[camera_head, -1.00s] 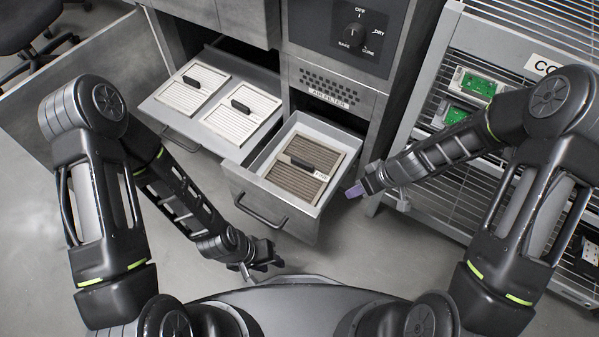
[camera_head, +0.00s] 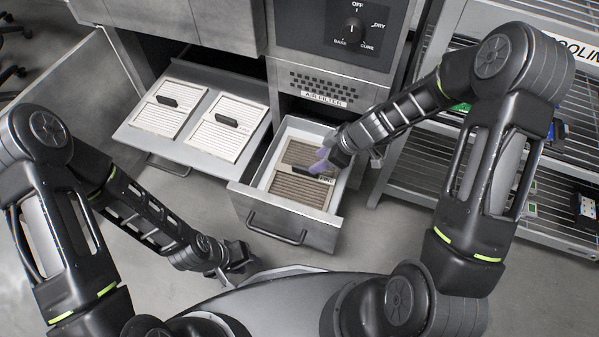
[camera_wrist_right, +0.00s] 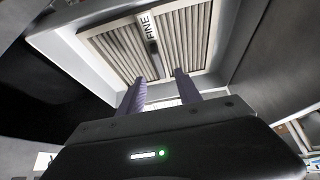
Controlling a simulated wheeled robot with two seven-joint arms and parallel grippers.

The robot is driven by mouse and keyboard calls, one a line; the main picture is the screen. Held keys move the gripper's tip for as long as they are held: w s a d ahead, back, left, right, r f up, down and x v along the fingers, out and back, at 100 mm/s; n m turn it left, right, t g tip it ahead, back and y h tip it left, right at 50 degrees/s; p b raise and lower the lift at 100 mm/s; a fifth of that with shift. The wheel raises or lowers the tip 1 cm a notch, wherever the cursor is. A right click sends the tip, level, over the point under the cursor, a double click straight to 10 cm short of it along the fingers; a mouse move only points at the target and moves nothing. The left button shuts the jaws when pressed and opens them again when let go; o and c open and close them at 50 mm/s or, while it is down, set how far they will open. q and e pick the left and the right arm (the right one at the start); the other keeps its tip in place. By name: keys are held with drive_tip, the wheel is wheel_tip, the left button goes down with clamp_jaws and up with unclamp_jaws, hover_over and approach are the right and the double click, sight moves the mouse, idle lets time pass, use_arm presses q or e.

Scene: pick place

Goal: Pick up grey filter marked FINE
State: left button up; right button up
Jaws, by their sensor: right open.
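The brown-grey pleated filter (camera_head: 290,188) lies in the open lower drawer (camera_head: 285,225), with a black handle strip across it. In the right wrist view the filter (camera_wrist_right: 185,48) shows a white label (camera_wrist_right: 147,27) reading FINE near its dark handle (camera_wrist_right: 152,55). My right gripper (camera_head: 322,168) is over the right part of the drawer, above the filter. Its two purple fingers (camera_wrist_right: 160,90) are apart with nothing between them, pointing toward the handle. My left gripper (camera_head: 235,265) hangs low in front of the drawers, away from the filter; its jaws are too small to read.
A wider open drawer (camera_head: 140,150) at left holds two white filters (camera_head: 168,107) with black handles. A cabinet with a dial (camera_head: 353,26) and an AIR FILTER label stands behind. A wire rack (camera_head: 440,175) stands at right. The drawer walls surround the filter.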

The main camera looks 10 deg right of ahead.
sight(307, 169)
drive_tip(key=shift+b+x, duration=0.3)
drive_tip(key=shift+x, duration=1)
drive_tip(key=b+x, duration=0.1)
drive_tip(key=x, duration=0.4)
drive_tip(key=shift+d+f, duration=0.15)
drive_tip(key=shift+f, duration=0.1)
clamp_jaws()
